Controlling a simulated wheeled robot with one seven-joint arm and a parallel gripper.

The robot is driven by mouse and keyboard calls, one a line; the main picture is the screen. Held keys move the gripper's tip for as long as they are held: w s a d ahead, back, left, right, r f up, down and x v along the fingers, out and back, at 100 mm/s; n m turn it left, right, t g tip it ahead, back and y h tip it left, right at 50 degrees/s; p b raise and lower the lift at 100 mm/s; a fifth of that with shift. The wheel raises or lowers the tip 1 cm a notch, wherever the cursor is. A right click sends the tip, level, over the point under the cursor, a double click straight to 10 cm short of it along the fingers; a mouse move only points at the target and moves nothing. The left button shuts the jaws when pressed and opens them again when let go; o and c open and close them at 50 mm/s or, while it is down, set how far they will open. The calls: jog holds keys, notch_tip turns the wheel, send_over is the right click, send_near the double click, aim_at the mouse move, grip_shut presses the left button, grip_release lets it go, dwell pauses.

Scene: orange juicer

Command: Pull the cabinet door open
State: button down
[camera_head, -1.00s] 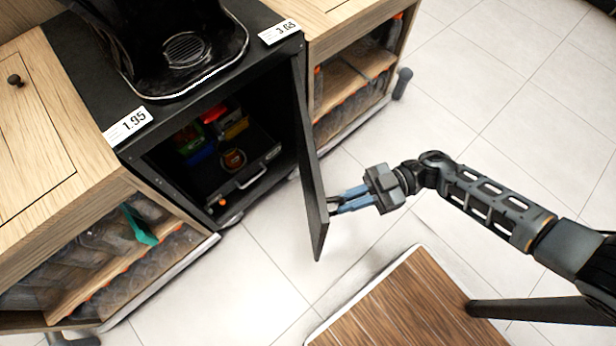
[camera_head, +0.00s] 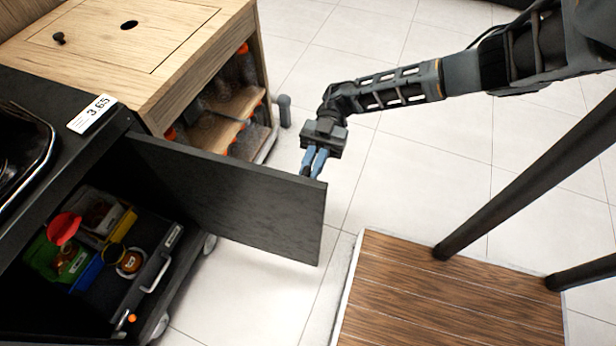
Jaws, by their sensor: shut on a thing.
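The black cabinet door (camera_head: 235,198) stands swung wide open from its hinge side at the left, its inner face toward me. The black cabinet (camera_head: 60,150) is open and its inside shows. My gripper (camera_head: 309,172) is at the far, outer side of the door, by the top edge near its free end. Its blue fingers are shut on the door's handle; the fingertips and the handle are mostly hidden behind the door.
Inside the cabinet are coloured bins (camera_head: 75,245) and a dark case with a light handle (camera_head: 155,272). A wooden cabinet (camera_head: 150,50) with bottles stands behind the door. A wooden board (camera_head: 450,295) lies at the lower right. Tiled floor is clear between.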

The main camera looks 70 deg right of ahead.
jog(key=shift+w+d+r, duration=0.1)
jog(key=shift+w+d, duration=0.15)
jog(key=shift+w, duration=0.15)
jog(key=c, duration=1.2)
grip_release()
jog(key=shift+o, duration=0.2)
jog(key=shift+s, duration=0.1)
jog(key=d+b, duration=0.1)
jog(key=d, duration=0.6)
jog(key=shift+s+d, duration=0.15)
jog(key=shift+d, duration=0.2)
